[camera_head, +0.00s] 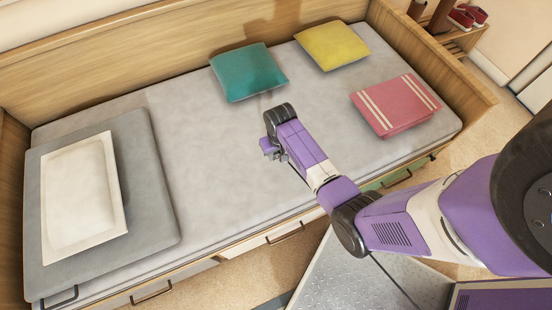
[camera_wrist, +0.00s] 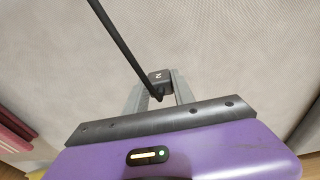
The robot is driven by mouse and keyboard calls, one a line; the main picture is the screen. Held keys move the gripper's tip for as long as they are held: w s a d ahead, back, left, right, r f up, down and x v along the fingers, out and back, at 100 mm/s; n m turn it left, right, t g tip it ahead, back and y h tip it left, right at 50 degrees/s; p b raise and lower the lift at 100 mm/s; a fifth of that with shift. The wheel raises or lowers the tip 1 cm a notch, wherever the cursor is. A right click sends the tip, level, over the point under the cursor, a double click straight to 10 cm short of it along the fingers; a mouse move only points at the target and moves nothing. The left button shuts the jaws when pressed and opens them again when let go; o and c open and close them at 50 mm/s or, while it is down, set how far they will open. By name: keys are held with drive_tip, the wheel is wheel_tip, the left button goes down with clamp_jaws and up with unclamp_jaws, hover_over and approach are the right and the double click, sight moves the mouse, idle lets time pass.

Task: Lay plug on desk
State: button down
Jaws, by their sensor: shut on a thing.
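A small dark block-shaped plug (camera_wrist: 160,76) with a light mark sits between the fingertips in the wrist view. A black cord (camera_wrist: 120,40) runs from it to the top left of that view. My gripper (camera_wrist: 158,88) is shut on the plug. In the head view my gripper (camera_head: 268,150) hangs over the middle of the grey mattress, below the teal pillow; the plug cannot be made out there. The height above the mattress is hard to tell. No desk shows in either view.
A bed with a grey mattress (camera_head: 190,150) fills the scene. It bears a teal pillow (camera_head: 247,72), a yellow pillow (camera_head: 332,45), a folded pink blanket (camera_head: 396,105) and, at left, a white pillow (camera_head: 82,190) on a folded grey cover (camera_head: 150,205). The middle is bare.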

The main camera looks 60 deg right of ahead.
sight(276, 159)
drive_tip(key=shift+f+b, duration=0.4)
drive_tip(key=shift+f, duration=1.6)
drive_tip(key=shift+f, duration=0.2)
drive_tip(key=c, duration=1.1)
unclamp_jaws()
drive_tip(key=shift+r, duration=0.1)
drive_tip(key=shift+o, duration=0.2)
